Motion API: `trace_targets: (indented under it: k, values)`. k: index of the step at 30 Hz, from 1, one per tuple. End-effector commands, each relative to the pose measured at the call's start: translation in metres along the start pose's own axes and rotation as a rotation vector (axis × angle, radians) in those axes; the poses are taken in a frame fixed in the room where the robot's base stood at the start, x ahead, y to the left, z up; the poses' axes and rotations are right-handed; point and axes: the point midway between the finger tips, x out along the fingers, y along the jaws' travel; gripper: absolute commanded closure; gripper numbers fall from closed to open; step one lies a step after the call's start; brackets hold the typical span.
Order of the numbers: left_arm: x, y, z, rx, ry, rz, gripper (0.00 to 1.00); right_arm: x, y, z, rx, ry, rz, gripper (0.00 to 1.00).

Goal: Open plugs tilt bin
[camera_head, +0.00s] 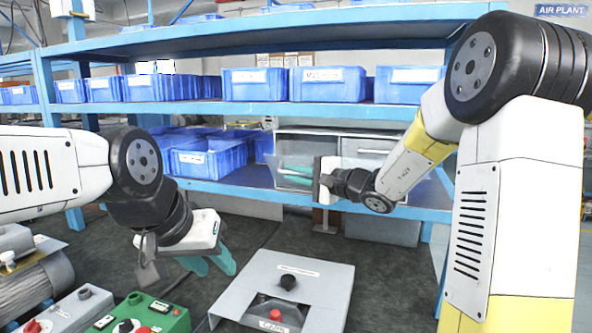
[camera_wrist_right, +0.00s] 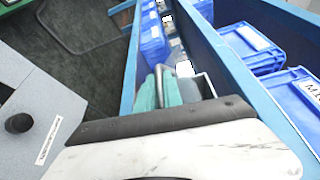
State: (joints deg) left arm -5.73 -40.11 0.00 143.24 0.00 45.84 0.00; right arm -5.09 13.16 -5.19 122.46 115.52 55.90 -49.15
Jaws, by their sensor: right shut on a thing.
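A grey cabinet of tilt bins stands on the lower shelf in the head view. Its right tilt bin (camera_head: 368,147) has a pale label too small to read and looks closed. The left tilt bin is partly hidden by my right gripper (camera_head: 296,172), whose teal fingers are at its front. In the right wrist view my right gripper (camera_wrist_right: 161,92) is shut around a thin grey handle, with a grey bin edge (camera_wrist_right: 207,86) beside it. Which label this bin bears cannot be read. My left gripper (camera_head: 212,263) hangs over the bench, fingers apart and empty.
Blue bins (camera_head: 210,158) fill the shelf left of the cabinet, and more blue bins (camera_head: 328,84) stand on the shelf above. A grey control box (camera_head: 285,290) with black and red knobs lies on the dark bench, beside a green box (camera_head: 150,318) and a motor.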

Motion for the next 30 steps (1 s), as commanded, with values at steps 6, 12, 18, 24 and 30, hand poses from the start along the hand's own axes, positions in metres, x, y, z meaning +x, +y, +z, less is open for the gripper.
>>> trace_targets:
  k: [6, 12, 18, 24, 30]
  values:
    - [0.000, 0.000, 0.000, 0.000, 0.000, 0.000, 0.64, -0.001, 0.002, 0.000, 0.003, 0.002, 0.002, 1.00]
    - [0.000, 0.000, 0.000, 0.000, 0.000, 0.000, 0.64, 0.000, 0.002, 0.000, 0.003, 0.002, 0.002, 1.00]
    - [0.000, 0.000, 0.000, 0.000, 0.000, 0.000, 0.64, 0.000, 0.002, 0.000, 0.002, 0.001, 0.002, 0.80]
    - [0.000, 0.000, 0.000, 0.000, 0.000, 0.000, 0.64, -0.003, 0.002, 0.000, 0.001, 0.001, 0.001, 0.80]
    - [0.000, 0.000, 0.000, 0.000, 0.000, 0.000, 0.64, -0.029, 0.002, -0.001, 0.002, 0.004, 0.001, 0.80]
